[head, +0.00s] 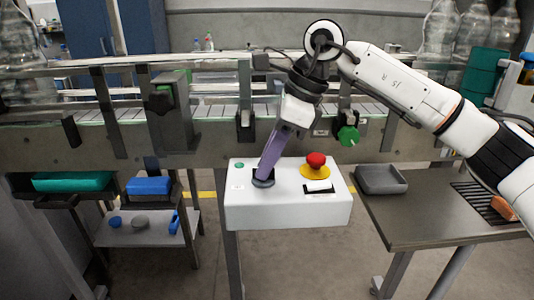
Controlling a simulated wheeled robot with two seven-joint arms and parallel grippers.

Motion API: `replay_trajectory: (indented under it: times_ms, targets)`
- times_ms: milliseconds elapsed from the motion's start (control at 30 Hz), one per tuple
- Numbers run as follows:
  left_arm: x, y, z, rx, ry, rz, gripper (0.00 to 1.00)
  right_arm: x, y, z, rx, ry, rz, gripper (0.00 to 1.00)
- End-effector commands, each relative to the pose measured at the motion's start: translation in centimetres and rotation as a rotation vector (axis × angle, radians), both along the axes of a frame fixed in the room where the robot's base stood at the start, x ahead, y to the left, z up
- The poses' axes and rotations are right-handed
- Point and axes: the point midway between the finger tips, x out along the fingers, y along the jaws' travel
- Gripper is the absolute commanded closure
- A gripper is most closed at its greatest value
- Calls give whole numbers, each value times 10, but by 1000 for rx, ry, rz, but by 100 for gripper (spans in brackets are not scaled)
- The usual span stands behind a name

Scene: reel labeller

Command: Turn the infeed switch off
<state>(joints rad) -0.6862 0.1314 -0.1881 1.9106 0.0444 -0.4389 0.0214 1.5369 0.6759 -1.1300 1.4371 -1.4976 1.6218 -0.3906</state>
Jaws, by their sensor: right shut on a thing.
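The white control box (288,207) stands in front of the conveyor. On its top are a dark round switch (263,182) at the left, a small green button (239,165) and a red mushroom button (316,159) on a yellow base. My right gripper (265,175) points down at the dark switch, with its purple fingers shut on it. The fingers hide most of the switch, so its setting cannot be read. My left gripper is not in view.
The conveyor (215,135) runs across behind the box, with a green knob (348,135) on its front. A side table (420,215) with a grey tray (381,180) stands at right. A small shelf (145,235) with blue items is at lower left.

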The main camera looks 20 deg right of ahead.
Motion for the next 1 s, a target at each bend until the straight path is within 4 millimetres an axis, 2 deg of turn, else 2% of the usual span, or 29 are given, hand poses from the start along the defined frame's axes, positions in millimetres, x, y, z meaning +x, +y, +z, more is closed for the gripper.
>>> replay_trajectory:
  times_ms: [333,833,867,900,967,1000]
  targets:
    - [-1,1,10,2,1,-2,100,2,-1,2,0,-3,122,100]
    - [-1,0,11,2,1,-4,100,2,-1,1,-2,-4,141,100]
    - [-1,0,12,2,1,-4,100,2,-1,1,-1,-4,141,88]
    - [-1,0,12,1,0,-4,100,2,-1,1,-1,-4,141,82]
    - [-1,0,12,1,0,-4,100,2,-1,1,-1,-4,141,71]
    - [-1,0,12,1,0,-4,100,1,-1,1,-1,-3,141,71]
